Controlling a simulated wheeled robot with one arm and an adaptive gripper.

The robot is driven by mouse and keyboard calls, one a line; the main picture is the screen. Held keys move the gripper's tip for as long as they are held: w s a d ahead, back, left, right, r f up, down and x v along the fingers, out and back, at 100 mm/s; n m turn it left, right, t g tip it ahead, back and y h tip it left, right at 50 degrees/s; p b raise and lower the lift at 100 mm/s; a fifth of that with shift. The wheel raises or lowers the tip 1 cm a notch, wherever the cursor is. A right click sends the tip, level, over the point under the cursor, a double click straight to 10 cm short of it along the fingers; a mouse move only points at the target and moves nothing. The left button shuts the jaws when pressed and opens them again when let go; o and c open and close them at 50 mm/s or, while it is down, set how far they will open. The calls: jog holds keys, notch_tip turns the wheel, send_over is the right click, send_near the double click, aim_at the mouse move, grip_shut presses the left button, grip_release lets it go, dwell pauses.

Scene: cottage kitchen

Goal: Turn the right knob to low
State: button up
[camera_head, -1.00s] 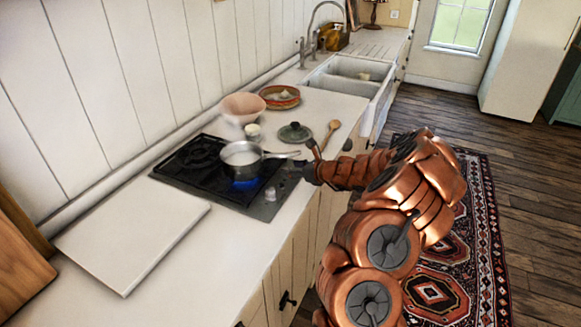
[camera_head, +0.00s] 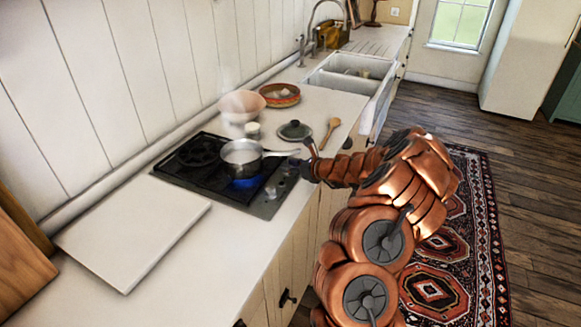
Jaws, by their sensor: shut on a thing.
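The black gas hob (camera_head: 176,172) is set in the pale counter, with a row of small knobs along its front right side. A pot (camera_head: 241,158) with white contents stands on it over a bright blue flame (camera_head: 246,183). My gripper (camera_head: 296,168) is at the far right end of the knob row, reaching in from the right. It is shut on the right knob, which its fingers mostly hide. I cannot read the knob's angle. Other knobs (camera_head: 271,192) show nearer the camera.
The pot's handle (camera_head: 282,153) points right, close above my gripper. A lid (camera_head: 295,131), wooden spoon (camera_head: 329,132), small white cup (camera_head: 253,130), pink bowl (camera_head: 241,107) and orange dish (camera_head: 280,95) stand behind. A white board (camera_head: 134,240) lies at the front left.

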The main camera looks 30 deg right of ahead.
grip_shut()
jog(key=shift+d, duration=0.1)
jog(key=shift+r+p, duration=0.15)
jog(key=shift+p, duration=0.25)
jog(key=shift+d+n+y+p, duration=0.1)
jog(key=shift+n+y+p, duration=0.2)
jog(key=shift+d+n+g+y+p, duration=0.1)
jog(key=shift+n+g+y+p, duration=0.2)
jog(key=shift+n+p, duration=0.15)
jog(key=shift+w+d+n+g+y+p, duration=0.15)
jog(key=shift+n+g+y+p, duration=0.45)
jog(key=shift+n+y, duration=0.85)
jog(key=shift+y, duration=0.15)
